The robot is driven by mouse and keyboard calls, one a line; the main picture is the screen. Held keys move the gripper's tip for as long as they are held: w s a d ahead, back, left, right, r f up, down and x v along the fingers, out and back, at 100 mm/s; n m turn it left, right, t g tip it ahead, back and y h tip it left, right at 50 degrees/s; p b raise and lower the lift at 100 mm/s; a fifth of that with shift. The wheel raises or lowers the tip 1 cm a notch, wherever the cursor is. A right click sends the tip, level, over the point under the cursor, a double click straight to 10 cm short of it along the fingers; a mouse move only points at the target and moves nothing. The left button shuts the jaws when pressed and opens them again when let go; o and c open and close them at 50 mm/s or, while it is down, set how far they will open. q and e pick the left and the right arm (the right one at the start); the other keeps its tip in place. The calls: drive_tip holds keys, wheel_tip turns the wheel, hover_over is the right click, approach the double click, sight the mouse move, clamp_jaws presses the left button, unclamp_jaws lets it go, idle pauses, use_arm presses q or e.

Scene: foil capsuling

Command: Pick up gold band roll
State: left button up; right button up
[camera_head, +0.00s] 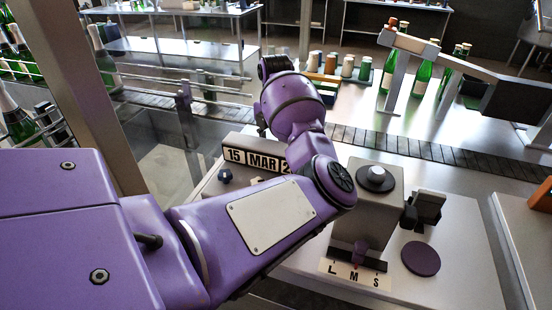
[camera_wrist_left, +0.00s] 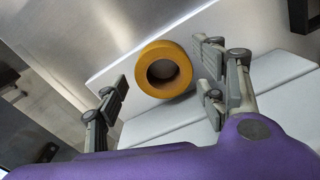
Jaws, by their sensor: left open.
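The gold band roll (camera_wrist_left: 163,48) shows in the left wrist view as a thick yellow-gold ring with an open centre. It rests against or on a pale panel; I cannot tell which. My left gripper (camera_wrist_left: 163,86) is open, with one finger to the left of the roll and the other fingers to its right. The roll appears beyond the fingertips with visible gaps on both sides, and nothing is held. In the head view my purple left arm reaches across the middle and hides the left gripper. I cannot make out the roll there. My right gripper is not in view.
In the head view, a date block (camera_head: 250,158) reading "15 MAR" stands behind my arm. A grey device (camera_head: 378,210) with an L M S plate (camera_head: 355,275) and a purple disc (camera_head: 420,258) are to the right. A conveyor (camera_head: 420,150) and green bottles (camera_head: 421,80) lie beyond.

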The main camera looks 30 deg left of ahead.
use_arm(q)
drive_tip(key=shift+f, duration=0.35)
drive_tip(key=shift+r, duration=0.1)
drive_tip(key=c, duration=1.2)
drive_tip(key=shift+r, duration=0.1)
